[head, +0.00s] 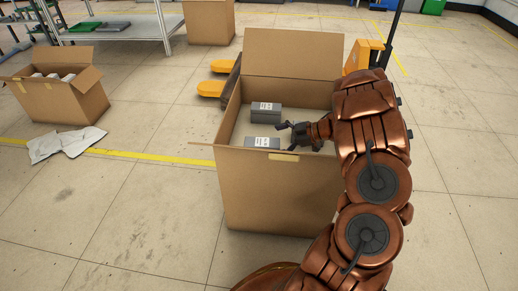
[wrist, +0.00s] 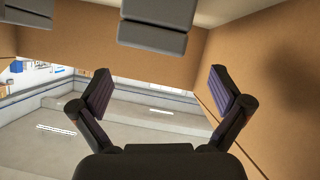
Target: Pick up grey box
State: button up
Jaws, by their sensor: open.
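Two grey boxes with white labels are inside the large open cardboard box (head: 270,190) in the head view. The far grey box (head: 265,117) lies near the back, and the near grey box (head: 260,143) lies close to the front wall. My gripper (head: 286,137) reaches in from the right, just right of both boxes. Its fingers are spread and nothing is between them. In the wrist view my open gripper (wrist: 163,86) points below a grey box (wrist: 153,36) at the top of the picture. Part of another grey box (wrist: 30,13) shows at the upper left.
The cardboard walls (wrist: 165,65) are close around my gripper. A smaller carton (head: 65,100) with white packages stands left, with white bags (head: 66,143) on the floor beside it. A yellow pallet truck (head: 364,55) stands behind. Floor at the front left is clear.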

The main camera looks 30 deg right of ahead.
aim_at(268, 143)
jog(key=shift+x, duration=0.85)
jog(key=b+x, duration=0.1)
jog(key=x, duration=0.2)
jog(key=b+x, duration=0.1)
jog(key=shift+w+d+f+b, duration=0.15)
jog(key=shift+f+b, duration=0.15)
jog(key=shift+f, duration=0.25)
jog(key=shift+w+a, duration=0.2)
jog(key=shift+a, duration=0.05)
jog(key=shift+c, duration=0.3)
jog(key=c, duration=1.5)
